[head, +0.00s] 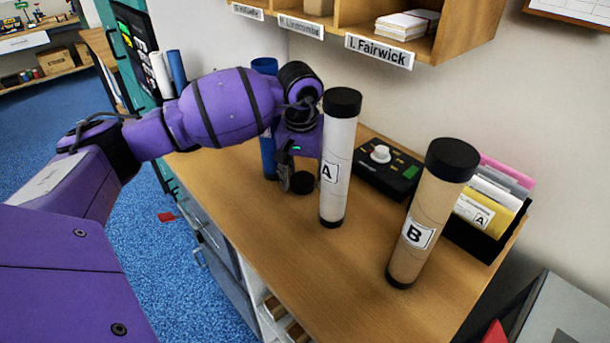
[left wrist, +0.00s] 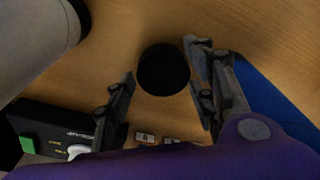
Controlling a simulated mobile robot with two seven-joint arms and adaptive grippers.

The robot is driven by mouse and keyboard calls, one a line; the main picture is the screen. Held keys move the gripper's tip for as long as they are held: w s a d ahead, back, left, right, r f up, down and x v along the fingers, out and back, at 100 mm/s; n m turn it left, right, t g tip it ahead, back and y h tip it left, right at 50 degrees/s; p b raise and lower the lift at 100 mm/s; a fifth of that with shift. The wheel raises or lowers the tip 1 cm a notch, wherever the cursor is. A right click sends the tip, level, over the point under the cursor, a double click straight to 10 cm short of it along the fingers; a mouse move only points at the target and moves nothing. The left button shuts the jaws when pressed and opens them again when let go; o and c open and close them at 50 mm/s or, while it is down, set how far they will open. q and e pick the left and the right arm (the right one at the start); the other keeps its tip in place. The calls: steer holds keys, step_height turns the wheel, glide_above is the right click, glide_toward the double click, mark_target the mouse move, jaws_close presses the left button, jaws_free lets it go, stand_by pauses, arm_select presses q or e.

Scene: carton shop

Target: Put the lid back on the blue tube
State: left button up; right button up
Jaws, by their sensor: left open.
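The blue tube (head: 267,150) stands upright on the counter, partly hidden behind my left arm. Its top (head: 264,65) shows blue, with no black lid on it. A small black lid (head: 303,183) lies on the wood beside the tube. My left gripper (head: 294,185) is low over the counter at the lid. In the left wrist view the left gripper (left wrist: 160,88) is open, with one finger on each side of the lid (left wrist: 163,69). The blue tube (left wrist: 272,95) also shows at the right there, just outside the right finger. My right gripper is not in view.
White tube A (head: 338,160) and brown tube B (head: 432,215), both black-capped, stand close to the right. A black device (head: 385,175) with a knob and a file holder (head: 485,215) stand behind them. The counter's front (head: 270,250) is clear.

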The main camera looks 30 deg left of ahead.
arm_select(q)
steer(key=shift+c, duration=0.5)
steer(key=c, duration=0.3)
steer(key=shift+r, duration=0.1)
step_height(320, 180, up, 28)
steer(key=shift+f, duration=0.1)
stand_by(0.6)
